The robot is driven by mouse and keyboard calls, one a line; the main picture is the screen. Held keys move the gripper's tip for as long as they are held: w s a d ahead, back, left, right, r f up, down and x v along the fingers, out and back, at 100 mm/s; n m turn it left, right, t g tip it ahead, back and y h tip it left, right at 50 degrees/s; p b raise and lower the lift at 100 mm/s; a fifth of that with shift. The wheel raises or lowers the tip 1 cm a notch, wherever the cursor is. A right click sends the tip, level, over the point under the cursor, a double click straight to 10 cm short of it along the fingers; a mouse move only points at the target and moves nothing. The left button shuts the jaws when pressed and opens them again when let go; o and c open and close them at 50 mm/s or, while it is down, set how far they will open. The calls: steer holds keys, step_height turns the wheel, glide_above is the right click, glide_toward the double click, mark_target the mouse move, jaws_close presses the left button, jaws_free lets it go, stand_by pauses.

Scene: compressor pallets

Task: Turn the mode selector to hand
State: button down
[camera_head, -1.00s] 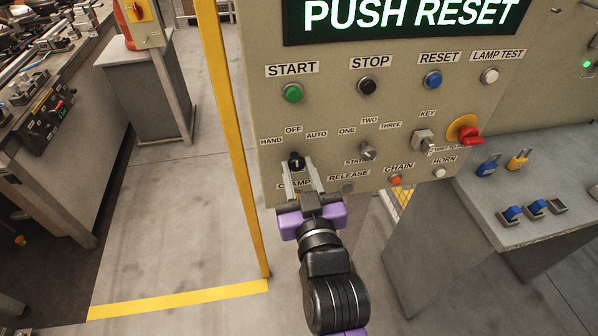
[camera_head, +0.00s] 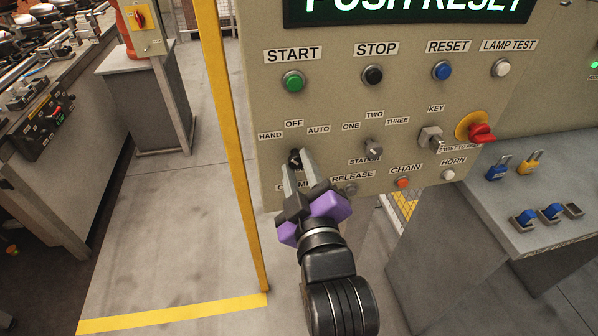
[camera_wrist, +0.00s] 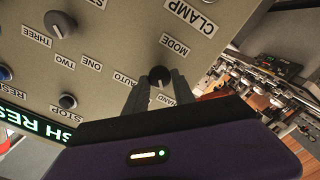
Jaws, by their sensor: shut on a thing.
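The mode selector (camera_head: 294,157) is a small black knob on the beige panel, below the labels HAND, OFF and AUTO. It also shows in the wrist view (camera_wrist: 159,76), between the AUTO and HAND labels and near the MODE label. My gripper (camera_head: 299,164) reaches up to it from below with its two grey fingers, one on each side of the knob, and is shut on it. The gripper is rolled, its purple left side lower than its right. The fingers partly cover the knob, and I cannot tell exactly where its pointer stands.
The station selector (camera_head: 374,147), key switch (camera_head: 431,137) and red emergency stop (camera_head: 480,132) are to the right. The green start button (camera_head: 293,81) is above. A yellow post (camera_head: 233,130) stands left of the panel. Open floor lies left of that.

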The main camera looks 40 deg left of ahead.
steer(key=shift+n, duration=0.3)
steer(key=c, duration=1.1)
jaws_free()
steer(key=shift+o, duration=0.2)
steer(key=b+v, duration=0.1)
steer(key=v, duration=0.6)
steer(key=shift+s+d, duration=0.25)
steer(key=shift+s, duration=0.05)
